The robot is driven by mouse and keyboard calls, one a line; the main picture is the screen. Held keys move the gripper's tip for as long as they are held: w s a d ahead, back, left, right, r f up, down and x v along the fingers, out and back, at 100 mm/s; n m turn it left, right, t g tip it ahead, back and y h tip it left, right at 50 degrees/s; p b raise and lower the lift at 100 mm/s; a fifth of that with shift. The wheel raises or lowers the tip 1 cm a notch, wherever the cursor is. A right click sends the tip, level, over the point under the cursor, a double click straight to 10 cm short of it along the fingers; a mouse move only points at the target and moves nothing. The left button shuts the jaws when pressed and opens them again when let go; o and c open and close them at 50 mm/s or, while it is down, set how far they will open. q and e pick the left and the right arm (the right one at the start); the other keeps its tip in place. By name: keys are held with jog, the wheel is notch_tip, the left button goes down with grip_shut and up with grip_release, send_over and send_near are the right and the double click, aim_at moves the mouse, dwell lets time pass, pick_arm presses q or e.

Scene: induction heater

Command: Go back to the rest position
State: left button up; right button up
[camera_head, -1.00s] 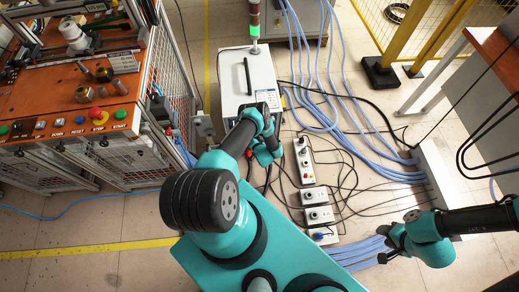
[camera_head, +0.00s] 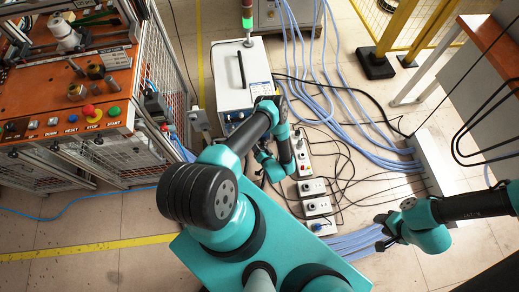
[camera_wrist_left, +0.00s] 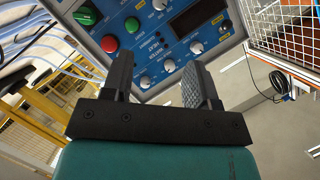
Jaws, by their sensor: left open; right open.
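My left gripper (camera_head: 262,174) hangs below the bent left arm, in front of the white induction heater box, and is partly hidden by the arm. In the left wrist view its two black fingers (camera_wrist_left: 162,88) are apart with nothing between them. Beyond them is the heater's blue control panel (camera_wrist_left: 150,52) with knobs, a green button and a red button; I cannot tell the exact gap. My right gripper (camera_head: 386,232) is at the right, low over the floor near the blue hoses. It is open and holds nothing visible. The heater box (camera_head: 226,75) stands upright.
An orange workbench (camera_head: 40,95) with buttons and a mesh side stands at the left. Power strips (camera_head: 312,188) and black cables lie near my left gripper. Blue hoses (camera_head: 350,245) run across the floor to a grey box (camera_head: 432,160).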

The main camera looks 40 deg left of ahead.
dwell(0.5)
pick_arm(q)
jog(key=w+d+r+t+h, duration=0.1)
jog(key=w+d+r+h, duration=0.5)
jog(key=w+r+h, duration=0.45)
jog(key=s+d+r+m+g+h, duration=0.1)
jog(key=s+d+r+g+h, duration=0.2)
jog(key=s+r, duration=0.4)
jog(key=s+d+r+m+g+h, duration=0.1)
jog(key=s+d+r+g+h, duration=0.2)
jog(key=r, duration=1.1)
jog(key=s+d+h, duration=0.1)
jog(key=s+d, duration=0.2)
jog(key=s, duration=0.2)
jog(key=shift+s, duration=0.2)
jog(key=shift+r, duration=0.1)
